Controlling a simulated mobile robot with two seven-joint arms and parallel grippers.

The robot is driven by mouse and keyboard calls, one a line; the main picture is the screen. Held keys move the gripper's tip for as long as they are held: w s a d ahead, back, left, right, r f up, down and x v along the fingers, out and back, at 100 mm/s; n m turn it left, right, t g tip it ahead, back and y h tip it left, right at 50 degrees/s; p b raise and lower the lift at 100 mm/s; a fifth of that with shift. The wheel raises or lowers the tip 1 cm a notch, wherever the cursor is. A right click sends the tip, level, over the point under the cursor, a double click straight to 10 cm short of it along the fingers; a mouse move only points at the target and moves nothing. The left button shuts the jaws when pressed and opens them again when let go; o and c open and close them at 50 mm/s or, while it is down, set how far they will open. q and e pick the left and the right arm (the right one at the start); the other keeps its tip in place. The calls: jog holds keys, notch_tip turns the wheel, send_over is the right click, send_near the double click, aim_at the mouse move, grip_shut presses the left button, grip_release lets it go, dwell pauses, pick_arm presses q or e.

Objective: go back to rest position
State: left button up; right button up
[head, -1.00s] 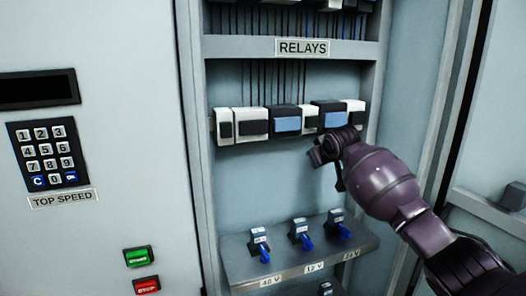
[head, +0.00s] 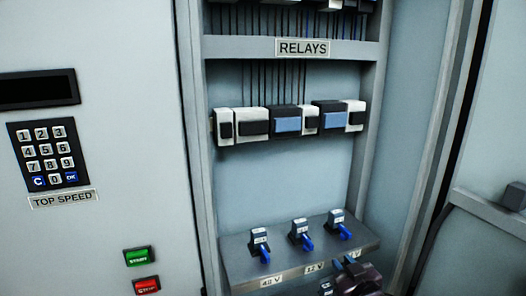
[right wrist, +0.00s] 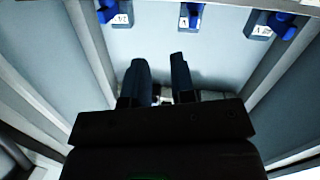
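My right gripper (head: 350,266) is low in the head view, in front of the shelf with the voltage labels, and partly cut off by the bottom edge. In the right wrist view its two dark fingers (right wrist: 158,62) stand apart with nothing between them, so it is open and empty. My left gripper is in neither view.
The open cabinet holds a relay row (head: 287,122) and a shelf (head: 235,262) with three blue-levered switches (head: 301,234). A keypad (head: 48,154), green start button (head: 139,257) and red stop button (head: 146,286) are at left. An open door is at right.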

jog(key=s+d+f+m+g+h, duration=0.1)
jog(key=s+d+f, duration=0.1)
jog(key=s+f, duration=0.4)
jog(key=s+d+f+m+g+h, duration=0.1)
jog(key=s+d+f+g, duration=0.1)
jog(key=s+f, duration=0.5)
jog(key=s+d+f+m+g+h, duration=0.1)
jog(key=s+d+f, duration=0.2)
jog(key=s, duration=1.2)
notch_tip(320, 180, down, 3)
jog(key=shift+d+f+m+g+h, duration=0.15)
jog(key=shift+d+m+g+h, duration=0.15)
jog(key=shift+d, duration=0.1)
